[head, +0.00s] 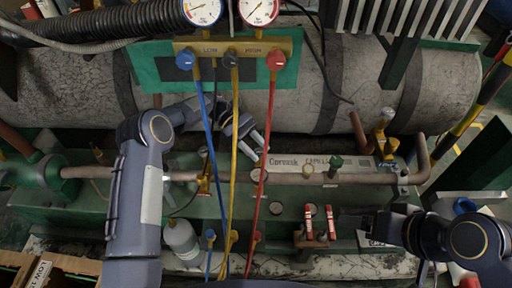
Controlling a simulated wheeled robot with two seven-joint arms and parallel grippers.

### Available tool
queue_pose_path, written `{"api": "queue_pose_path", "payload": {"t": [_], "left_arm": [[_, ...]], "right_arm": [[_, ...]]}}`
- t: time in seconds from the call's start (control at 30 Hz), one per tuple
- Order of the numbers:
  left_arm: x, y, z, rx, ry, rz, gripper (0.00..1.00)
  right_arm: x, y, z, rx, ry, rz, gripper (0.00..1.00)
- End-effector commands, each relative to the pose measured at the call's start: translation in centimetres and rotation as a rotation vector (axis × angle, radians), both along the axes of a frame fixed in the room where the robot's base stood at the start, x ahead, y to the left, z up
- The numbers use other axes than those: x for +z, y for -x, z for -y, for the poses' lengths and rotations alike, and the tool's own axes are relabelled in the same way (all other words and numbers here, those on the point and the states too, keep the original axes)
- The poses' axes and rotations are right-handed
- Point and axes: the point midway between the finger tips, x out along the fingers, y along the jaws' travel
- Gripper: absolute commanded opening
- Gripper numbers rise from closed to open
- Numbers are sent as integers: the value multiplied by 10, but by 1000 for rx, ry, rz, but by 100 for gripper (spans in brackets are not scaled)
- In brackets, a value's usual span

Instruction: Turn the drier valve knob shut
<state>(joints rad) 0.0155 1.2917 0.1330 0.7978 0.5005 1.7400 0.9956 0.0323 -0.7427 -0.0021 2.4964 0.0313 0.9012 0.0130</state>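A copper pipe (290,179) runs across the middle of the head view and carries several small fittings. A dark green knob (336,163) stands on it right of centre, and a small brass valve (204,186) sits near its left part. A yellow-topped valve (384,121) stands at the right. I cannot tell for certain which is the drier valve knob. My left gripper (260,145) is above and behind the pipe, near the hoses, its fingers apart and nothing visible between them. My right gripper (368,223) is at the right, in front of the pipe; its dark fingers are hard to make out.
Blue (209,135), yellow (234,135) and red (267,135) hoses hang from the gauge manifold (292,42) across the middle. A large grey tank (340,75) lies behind. Red-handled clips (320,222) and a white bottle (182,240) stand in front on the green base.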

Motion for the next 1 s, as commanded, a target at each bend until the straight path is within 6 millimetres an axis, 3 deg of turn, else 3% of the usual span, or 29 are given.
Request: {"api": "queue_pose_path", "payload": {"t": [0.1, 0.43, 0.77, 0.83, 1.0], "left_arm": [[0, 0, 0, 1, -1, 1, 52], [1, -3, -3, 4, -1, 2, 52], [19, -32, -38, 6, -1, 4, 52], [28, -35, -39, -5, 5, 5, 52], [31, -41, -49, -2, 4, 4, 52]], "right_arm": [[0, 0, 0, 0, 0, 0, 74], [0, 0, 0, 0, 0, 0, 74], [3, 0, 0, 0, 0, 0, 74], [18, 0, 0, 0, 0, 0, 74], [29, 0, 0, 0, 0, 0, 74]]}}
